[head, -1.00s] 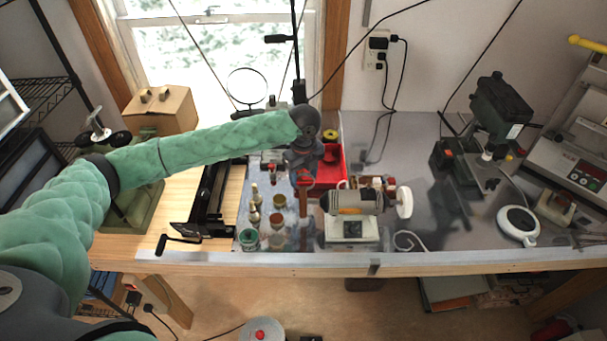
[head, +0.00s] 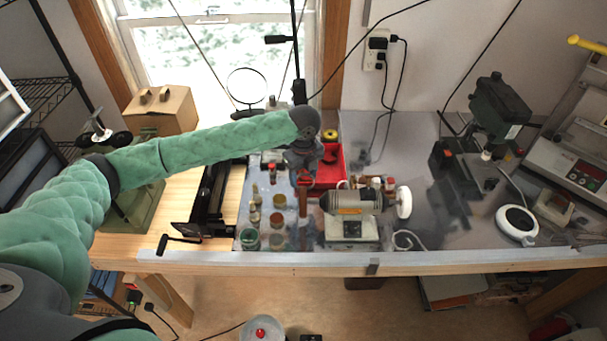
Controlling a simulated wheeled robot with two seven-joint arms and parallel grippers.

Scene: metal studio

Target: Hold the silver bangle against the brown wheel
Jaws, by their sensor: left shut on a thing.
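A grey motor (head: 352,202) stands on the bench on a pale base, with a white wheel on its right end. The brown wheel (head: 303,205) shows edge-on as a narrow upright strip at the motor's left end. My left gripper (head: 304,181) points down just above the brown wheel's top edge. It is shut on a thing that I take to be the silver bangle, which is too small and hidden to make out. I cannot tell whether it touches the wheel. My right gripper is out of view.
Several small jars (head: 249,238) stand left of the wheel. A red tray (head: 328,172) lies behind the motor, close to my gripper. A black slide-like tool (head: 208,205) stands further left. A drill press (head: 497,110) stands at the right. The bench between motor and press is mostly clear.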

